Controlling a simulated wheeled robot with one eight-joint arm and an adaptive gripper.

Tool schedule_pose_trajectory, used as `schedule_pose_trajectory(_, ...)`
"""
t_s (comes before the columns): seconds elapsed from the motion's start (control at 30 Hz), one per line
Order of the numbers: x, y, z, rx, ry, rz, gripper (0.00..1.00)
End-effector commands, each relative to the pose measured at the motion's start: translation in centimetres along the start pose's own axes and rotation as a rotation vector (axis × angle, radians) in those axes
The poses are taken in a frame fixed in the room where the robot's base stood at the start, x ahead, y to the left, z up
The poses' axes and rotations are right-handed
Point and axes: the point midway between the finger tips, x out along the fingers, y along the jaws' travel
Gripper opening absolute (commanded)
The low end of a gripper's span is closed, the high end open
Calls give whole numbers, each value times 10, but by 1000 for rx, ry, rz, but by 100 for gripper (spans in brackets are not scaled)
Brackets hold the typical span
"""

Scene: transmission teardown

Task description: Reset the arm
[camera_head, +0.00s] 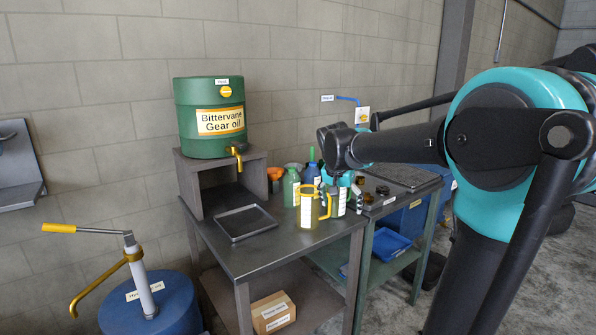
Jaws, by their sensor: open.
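My arm reaches in from the right, with large teal and black links in the foreground. My gripper (342,208) is small in this view, over the right end of the dark bench. Its teal body and dark, striped fingers show below a black arm joint that partly hides it. The fingers are apart. A pale bottle (338,201) appears between or behind them; I cannot tell whether they touch it. A yellow jug (309,208) stands just left of the gripper.
A green gear oil drum (208,118) stands on a raised stand. An empty black tray (245,223) lies on the dark bench (262,255). Bottles crowd the bench's back right. A blue drum with a hand pump (150,305) stands lower left. A blue bin (391,244) sits under the right bench.

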Motion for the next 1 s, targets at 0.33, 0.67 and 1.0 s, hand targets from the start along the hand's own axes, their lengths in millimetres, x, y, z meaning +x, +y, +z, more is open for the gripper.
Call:
schedule_pose_trajectory(0.33,44,53,62,-129,-23,-48,86)
schedule_pose_trajectory(0.67,106,135,191,-354,-23,-144,86)
schedule_pose_trajectory(1.0,122,156,236,-429,-13,-177,86)
